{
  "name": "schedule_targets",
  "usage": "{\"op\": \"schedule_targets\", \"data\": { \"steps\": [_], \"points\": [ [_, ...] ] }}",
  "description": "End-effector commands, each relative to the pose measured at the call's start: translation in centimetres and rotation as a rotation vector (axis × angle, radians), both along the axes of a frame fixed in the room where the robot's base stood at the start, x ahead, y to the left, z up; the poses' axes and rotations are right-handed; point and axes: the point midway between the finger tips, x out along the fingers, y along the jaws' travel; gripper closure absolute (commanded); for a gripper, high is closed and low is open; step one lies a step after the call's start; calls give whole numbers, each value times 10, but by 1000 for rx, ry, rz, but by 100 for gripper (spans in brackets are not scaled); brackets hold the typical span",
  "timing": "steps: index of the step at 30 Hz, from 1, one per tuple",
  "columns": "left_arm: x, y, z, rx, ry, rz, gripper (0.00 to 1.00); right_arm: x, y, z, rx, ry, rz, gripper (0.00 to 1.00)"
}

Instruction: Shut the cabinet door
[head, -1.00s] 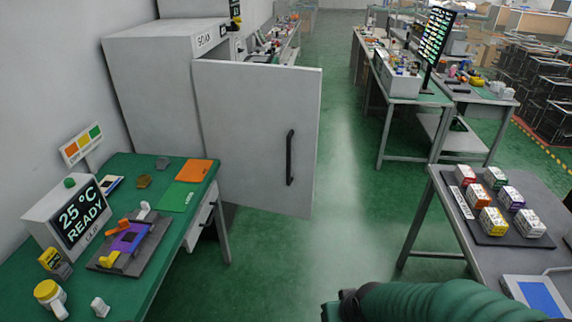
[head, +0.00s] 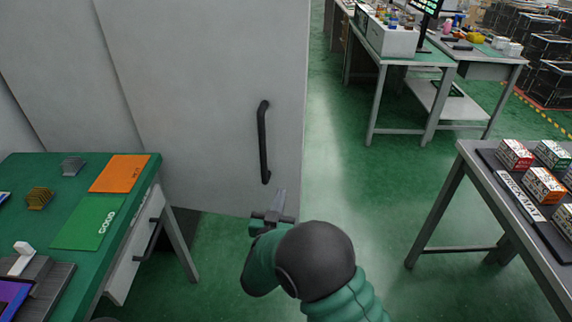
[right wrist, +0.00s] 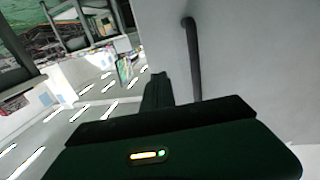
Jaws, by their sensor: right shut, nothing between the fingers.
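The cabinet door (head: 205,95) is a large pale grey panel with a black vertical handle (head: 263,142) near its right edge. It stands open at an angle from the cabinet (head: 55,75). My right gripper (head: 280,200) is shut and empty, pointing up just below and right of the handle's lower end in the head view. In the right wrist view my gripper (right wrist: 157,88) shows beside the handle (right wrist: 192,60), with the door's grey surface (right wrist: 250,60) on the right. I cannot tell whether the gripper touches the door. My left gripper is not in view.
A green-topped bench (head: 130,208) with orange and green sheets stands at left, close to the door's bottom edge. A grey table (head: 500,185) with small boxes is at right. Green floor (head: 370,200) between them is clear.

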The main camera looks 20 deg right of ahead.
Motion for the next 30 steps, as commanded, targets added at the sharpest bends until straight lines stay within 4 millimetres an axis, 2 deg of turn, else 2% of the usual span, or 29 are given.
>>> {"op": "schedule_targets", "data": {
  "steps": [5, 18, 24, 30],
  "points": [
    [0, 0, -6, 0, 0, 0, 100, 22, -12, -1, 0, -1, -2, 100],
    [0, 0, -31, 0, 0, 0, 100, 106, -52, -4, 0, 1, 0, 100],
    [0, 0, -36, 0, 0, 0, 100, 124, -60, -2, 1, 3, 2, 100],
    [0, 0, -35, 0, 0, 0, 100, 126, -61, 0, 0, 3, 2, 100]
  ]
}}
